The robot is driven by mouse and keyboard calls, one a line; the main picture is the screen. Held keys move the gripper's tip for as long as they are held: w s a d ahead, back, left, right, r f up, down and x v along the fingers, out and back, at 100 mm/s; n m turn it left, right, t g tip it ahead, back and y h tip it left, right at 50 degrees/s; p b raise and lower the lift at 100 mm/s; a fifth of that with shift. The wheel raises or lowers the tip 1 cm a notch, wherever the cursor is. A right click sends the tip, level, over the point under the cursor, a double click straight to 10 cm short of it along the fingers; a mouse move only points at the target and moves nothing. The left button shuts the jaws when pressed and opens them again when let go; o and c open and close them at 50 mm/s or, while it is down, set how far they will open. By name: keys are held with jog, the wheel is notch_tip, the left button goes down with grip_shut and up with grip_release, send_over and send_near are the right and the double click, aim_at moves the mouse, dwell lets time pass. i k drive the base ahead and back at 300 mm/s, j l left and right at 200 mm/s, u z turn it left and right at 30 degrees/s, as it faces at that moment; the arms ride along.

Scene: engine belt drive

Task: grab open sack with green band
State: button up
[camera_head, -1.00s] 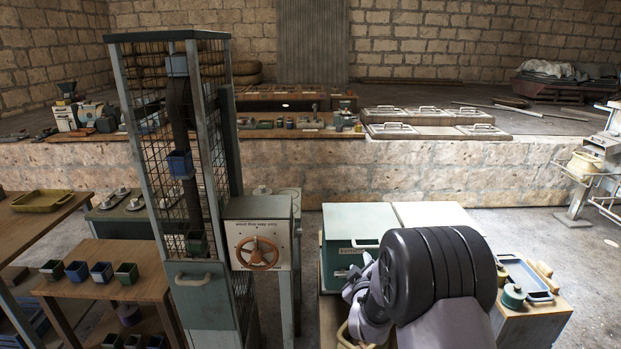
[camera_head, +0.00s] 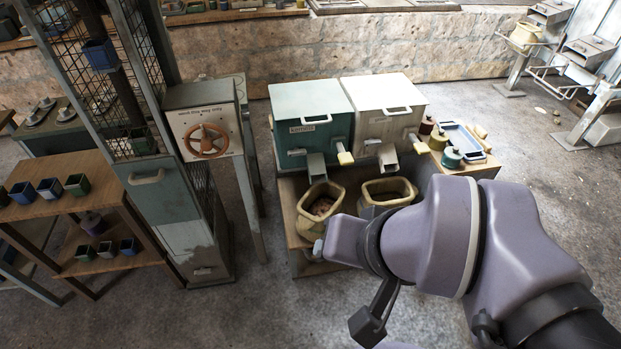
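Two open tan sacks stand side by side under the spouts of two hopper boxes. The left sack (camera_head: 318,204) gapes upward and shows reddish-brown contents. The right sack (camera_head: 388,192) has a wide open mouth, and its lower part is hidden behind my arm. I cannot make out a green band on either one. My purple arm reaches in from the lower right, in front of the sacks. A dark piece at its end, seemingly part of my gripper (camera_head: 370,322), hangs below the wrist, apart from the sacks. Its fingers are not clear.
A green hopper (camera_head: 313,112) and a white hopper (camera_head: 383,105) stand above the sacks. A blue tray (camera_head: 462,140) and small pots sit to their right. A cage tower with a red handwheel (camera_head: 206,141) stands left. Another tan sack (camera_head: 525,37) hangs far right. The front floor is clear.

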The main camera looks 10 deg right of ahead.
aim_at(321, 201)
jog(key=i+l, duration=0.1)
jog(key=i, duration=1)
